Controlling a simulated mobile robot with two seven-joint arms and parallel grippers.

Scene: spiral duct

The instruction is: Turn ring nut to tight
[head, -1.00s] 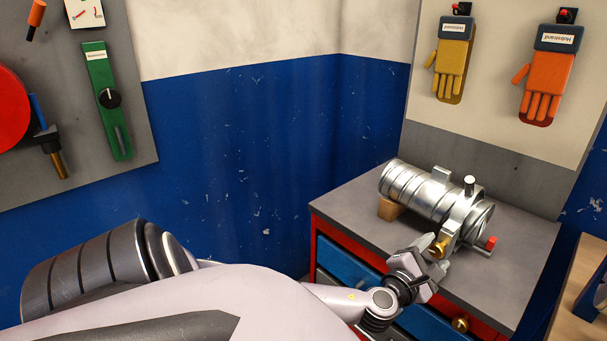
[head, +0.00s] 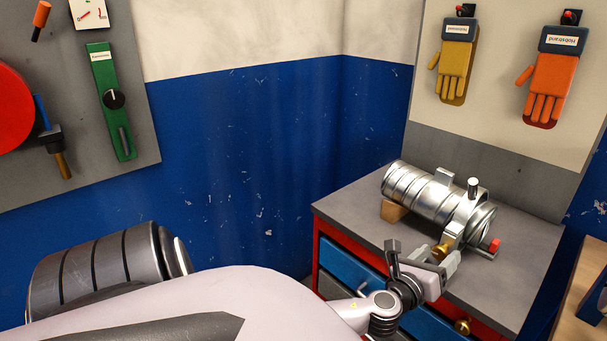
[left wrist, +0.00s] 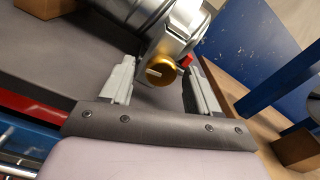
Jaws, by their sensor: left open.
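The silver spiral duct (head: 425,192) lies on its side on the grey top of a red and blue cabinet, with a clamp ring around its right part. The brass ring nut (head: 440,249) sits low on the clamp's near side, partly covered by my gripper in the head view. In the left wrist view the ring nut (left wrist: 161,71), with a pale line across its face, lies between the two fingers and just beyond their tips. My left gripper (head: 422,251) is open, its fingers apart on either side of the nut without visible contact. My right gripper is not in view.
A red-tipped handle (head: 494,246) sticks out at the duct's right end. A wooden block (head: 393,210) supports the duct's left end. The cabinet top (head: 505,275) is bare in front and to the right. A wooden bench (head: 578,310) stands at the right.

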